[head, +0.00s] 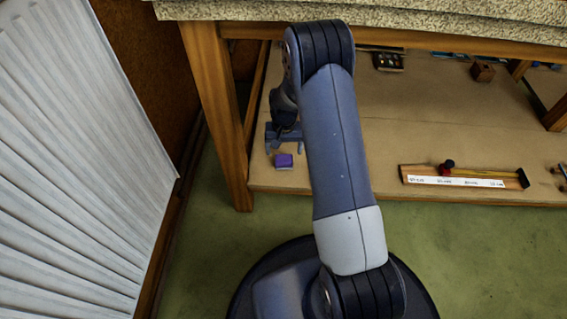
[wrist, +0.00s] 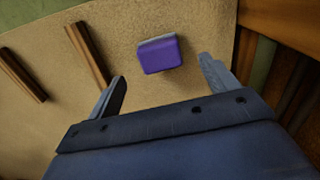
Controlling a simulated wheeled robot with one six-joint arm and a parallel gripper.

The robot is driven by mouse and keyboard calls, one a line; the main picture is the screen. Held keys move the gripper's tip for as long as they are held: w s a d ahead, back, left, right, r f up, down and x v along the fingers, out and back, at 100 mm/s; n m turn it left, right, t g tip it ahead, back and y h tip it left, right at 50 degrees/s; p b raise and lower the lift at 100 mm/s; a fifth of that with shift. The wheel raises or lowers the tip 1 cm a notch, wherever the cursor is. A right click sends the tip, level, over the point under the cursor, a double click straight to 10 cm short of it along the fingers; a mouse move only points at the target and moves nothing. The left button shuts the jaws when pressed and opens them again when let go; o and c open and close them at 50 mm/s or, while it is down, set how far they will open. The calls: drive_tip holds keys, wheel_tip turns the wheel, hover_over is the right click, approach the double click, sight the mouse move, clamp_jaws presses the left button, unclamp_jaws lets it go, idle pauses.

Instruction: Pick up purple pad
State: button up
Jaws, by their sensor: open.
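The purple pad (head: 284,160) is a small purple block with a greyish edge. It lies on the brown lower shelf, near the shelf's front left corner. In the wrist view the pad (wrist: 160,56) lies beyond my fingertips, a little left of the midline between them. My gripper (wrist: 163,75) is open and empty, with one finger to each side of the pad's line. In the head view my gripper (head: 283,137) is just behind the pad, partly hidden by my arm.
The shelf (head: 450,110) lies under a covered table top (head: 400,15). A wooden table leg (head: 225,120) stands left of the pad. A wooden rack with a white strip (head: 462,179) lies to the right. Two wooden strips (wrist: 88,55) (wrist: 22,75) show in the wrist view. A white radiator (head: 70,150) is far left.

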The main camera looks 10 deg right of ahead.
sight(284, 158)
wheel_tip(284, 158, down, 6)
drive_tip(key=shift+f+b, duration=0.1)
drive_tip(key=shift+b, duration=1.15)
drive_tip(key=shift+c, duration=0.2)
drive_tip(key=c, duration=1)
